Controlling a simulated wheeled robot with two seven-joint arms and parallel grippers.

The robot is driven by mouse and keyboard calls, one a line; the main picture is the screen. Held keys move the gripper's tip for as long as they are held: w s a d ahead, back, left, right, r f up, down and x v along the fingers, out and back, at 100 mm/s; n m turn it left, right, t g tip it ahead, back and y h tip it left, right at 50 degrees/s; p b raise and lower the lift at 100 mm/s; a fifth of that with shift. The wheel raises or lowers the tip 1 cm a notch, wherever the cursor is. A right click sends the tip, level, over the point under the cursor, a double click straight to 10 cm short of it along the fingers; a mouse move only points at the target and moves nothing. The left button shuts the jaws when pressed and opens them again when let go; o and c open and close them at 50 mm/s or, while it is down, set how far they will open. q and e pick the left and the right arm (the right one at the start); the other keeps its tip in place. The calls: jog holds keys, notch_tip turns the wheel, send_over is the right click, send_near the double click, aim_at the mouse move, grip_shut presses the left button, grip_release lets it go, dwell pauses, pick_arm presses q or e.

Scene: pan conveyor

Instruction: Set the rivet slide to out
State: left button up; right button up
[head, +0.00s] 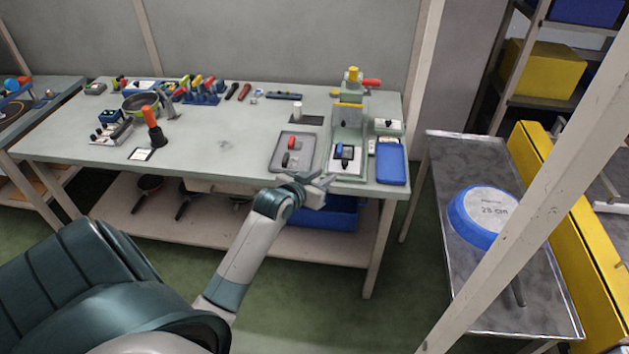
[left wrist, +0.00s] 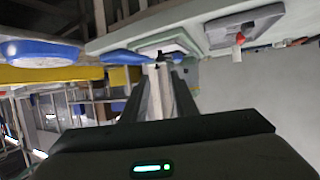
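A press (head: 349,112) with a yellow top knob and a red handle stands at the right end of the workbench (head: 220,150). At its foot is a pale plate with a small blue and black piece (head: 345,154), perhaps the rivet slide; its setting is too small to read. My left gripper (head: 318,187) is at the bench's front edge, below and left of that plate, touching nothing that I can make out. In the left wrist view its two dark fingers (left wrist: 158,100) stand apart, with a pale post showing between them. My right gripper is not in view.
Tools line the bench's back. A metal table (head: 470,290) with a blue-rimmed pan (head: 485,215) stands right. A pale post crosses the right foreground.

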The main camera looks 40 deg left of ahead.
pick_arm(q)
jog(key=shift+b+v, duration=0.3)
jog(key=shift+v, duration=2.05)
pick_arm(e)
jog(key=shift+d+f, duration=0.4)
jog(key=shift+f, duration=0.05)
pick_arm(q)
jog(key=shift+f, duration=0.1)
